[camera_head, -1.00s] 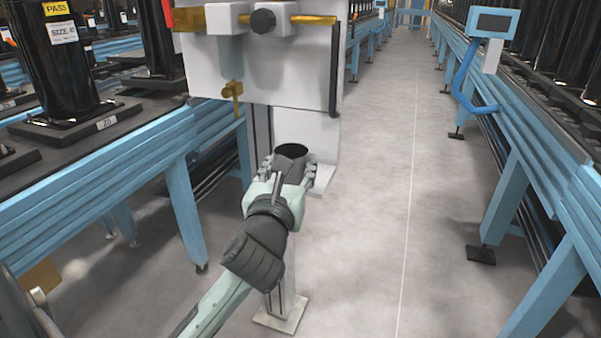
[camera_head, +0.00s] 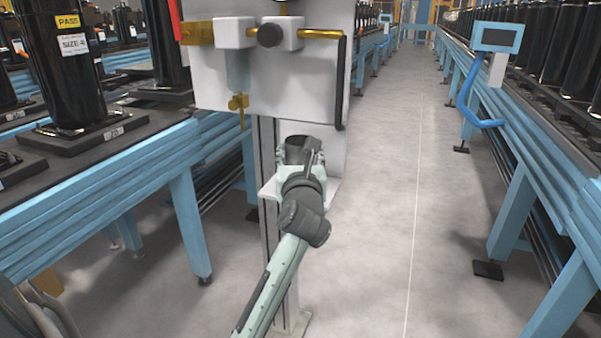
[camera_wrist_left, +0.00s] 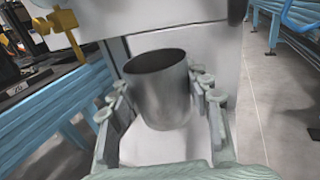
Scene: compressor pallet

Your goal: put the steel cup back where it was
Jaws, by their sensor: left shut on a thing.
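The steel cup (camera_wrist_left: 158,92) is a plain grey open-topped cylinder, upright with a slight tilt in the left wrist view. In the head view the cup (camera_head: 295,146) shows only its dark mouth and upper side, at the front of the white stand. My left gripper (camera_head: 302,160) is shut on the cup, with a finger on each side; the fingers also show in the left wrist view (camera_wrist_left: 160,104). A small white shelf (camera_head: 269,189) on the stand lies under the gripper and cup. Whether the cup's base touches the shelf, I cannot tell.
Above the cup, the white panel (camera_head: 215,85) carries a yellow pipe (camera_head: 322,34), a yellow valve (camera_head: 238,103) and a black handle (camera_head: 341,85). A blue conveyor (camera_head: 110,180) with black cylinders runs along the left. The grey aisle floor (camera_head: 385,200) on the right is clear.

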